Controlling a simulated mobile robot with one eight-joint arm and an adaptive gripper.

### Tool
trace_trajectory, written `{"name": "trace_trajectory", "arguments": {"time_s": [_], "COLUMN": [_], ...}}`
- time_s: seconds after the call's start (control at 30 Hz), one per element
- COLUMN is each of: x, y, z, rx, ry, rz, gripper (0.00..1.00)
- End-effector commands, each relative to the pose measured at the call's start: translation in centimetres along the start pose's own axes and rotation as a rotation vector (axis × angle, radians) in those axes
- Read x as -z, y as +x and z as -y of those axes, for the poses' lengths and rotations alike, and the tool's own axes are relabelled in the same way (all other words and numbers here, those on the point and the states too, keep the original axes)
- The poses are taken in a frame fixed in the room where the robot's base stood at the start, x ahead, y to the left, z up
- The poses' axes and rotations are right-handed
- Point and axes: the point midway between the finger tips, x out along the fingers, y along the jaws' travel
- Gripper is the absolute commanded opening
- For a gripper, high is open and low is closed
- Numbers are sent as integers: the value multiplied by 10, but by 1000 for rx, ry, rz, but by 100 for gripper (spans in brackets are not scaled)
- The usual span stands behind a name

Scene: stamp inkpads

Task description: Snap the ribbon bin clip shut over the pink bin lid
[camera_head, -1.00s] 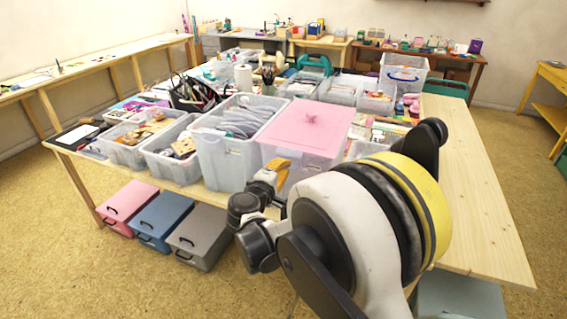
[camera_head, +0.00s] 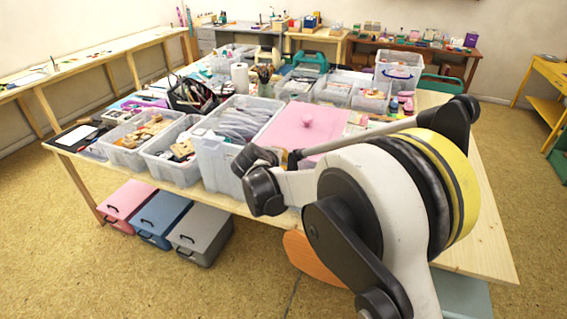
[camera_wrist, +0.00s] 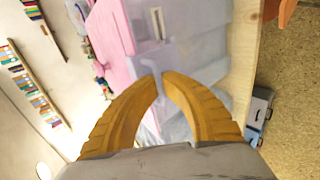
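The wrist view shows the pink lid (camera_wrist: 112,42) at a slant, along the clear bin's wall (camera_wrist: 190,45). A pale, slot-like fitting (camera_wrist: 157,22) shows on the bin beside the lid edge; I cannot tell whether it is the ribbon bin clip or if it is shut. My gripper (camera_wrist: 161,77) has yellow fingers, slightly apart with nothing visible between them, pointing at the bin. My arm mostly hides the gripper and bin front in the head view.
An open clear bin (camera_head: 208,160) stands left of the lidded bin, with smaller bins further left. Pink, blue and grey boxes (camera_head: 200,235) sit under the table. An orange rounded surface (camera_head: 312,258) is below the front edge. Bare tabletop (camera_head: 487,215) shows at right.

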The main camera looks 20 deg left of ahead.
Motion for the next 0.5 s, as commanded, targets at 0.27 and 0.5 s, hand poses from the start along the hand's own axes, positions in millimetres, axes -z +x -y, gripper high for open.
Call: {"name": "trace_trajectory", "arguments": {"time_s": [0.27,0.5], "x": [1,0], "y": [0,0], "z": [-1,-1], "rx": [-3,-2], "ry": [-1,-1], "rz": [-1,-1], "gripper": [0,17]}}
